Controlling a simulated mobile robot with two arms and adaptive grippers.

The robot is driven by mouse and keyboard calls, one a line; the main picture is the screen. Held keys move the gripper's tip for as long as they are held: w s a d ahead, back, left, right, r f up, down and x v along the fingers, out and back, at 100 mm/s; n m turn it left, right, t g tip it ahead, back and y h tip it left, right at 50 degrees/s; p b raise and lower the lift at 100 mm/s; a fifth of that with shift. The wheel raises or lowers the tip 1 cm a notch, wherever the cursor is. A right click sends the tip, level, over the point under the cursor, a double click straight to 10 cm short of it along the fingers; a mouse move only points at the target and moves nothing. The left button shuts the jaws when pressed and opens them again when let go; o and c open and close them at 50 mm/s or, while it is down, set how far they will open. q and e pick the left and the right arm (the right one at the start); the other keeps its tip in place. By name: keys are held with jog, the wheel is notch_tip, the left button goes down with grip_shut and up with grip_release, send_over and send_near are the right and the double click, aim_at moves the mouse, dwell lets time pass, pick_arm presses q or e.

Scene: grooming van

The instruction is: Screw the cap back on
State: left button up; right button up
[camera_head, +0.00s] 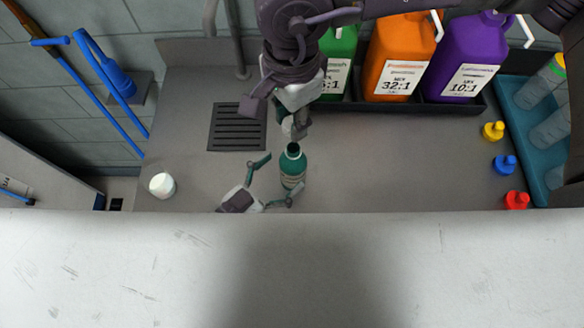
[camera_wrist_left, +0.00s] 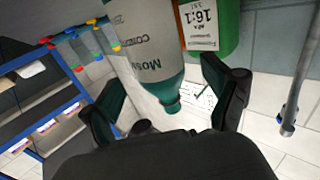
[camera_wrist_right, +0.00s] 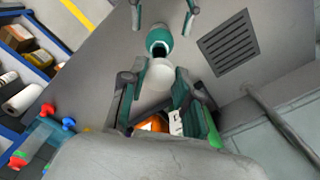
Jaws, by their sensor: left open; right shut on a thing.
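The teal bottle (camera_head: 292,168) stands on the grey worktop with its dark mouth uncapped. The left wrist view shows its pale label and teal neck (camera_wrist_left: 172,105). My left gripper (camera_head: 281,178) is open, with one finger on each side of the bottle; I cannot tell if either touches it. My right gripper (camera_head: 293,130) is above the bottle, pointing down. In the right wrist view it is shut on a white cap (camera_wrist_right: 160,76), which is apart from the bottle mouth (camera_wrist_right: 158,48). The cap is mostly hidden in the head view.
A small white object (camera_head: 162,186) stands left of the bottle. A drain grate (camera_head: 237,127) lies behind. Green (camera_head: 340,45), orange (camera_head: 400,55) and purple (camera_head: 462,55) jugs stand at the back. Yellow, blue and red caps (camera_head: 505,165) and a teal tray (camera_head: 510,95) are at right.

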aim_at(283, 172)
pick_arm(q)
jog(key=x, duration=0.3)
jog(key=shift+w+d, duration=0.2)
jog(key=shift+d, duration=0.05)
pick_arm(e)
jog(key=shift+w+d+f, duration=0.1)
jog(key=shift+w+d, duration=0.1)
jog(key=shift+d, duration=0.05)
jog(key=shift+s+a, duration=0.1)
pick_arm(q)
jog(key=c, duration=0.7)
grip_shut()
pick_arm(e)
jog(key=shift+f, duration=2.45)
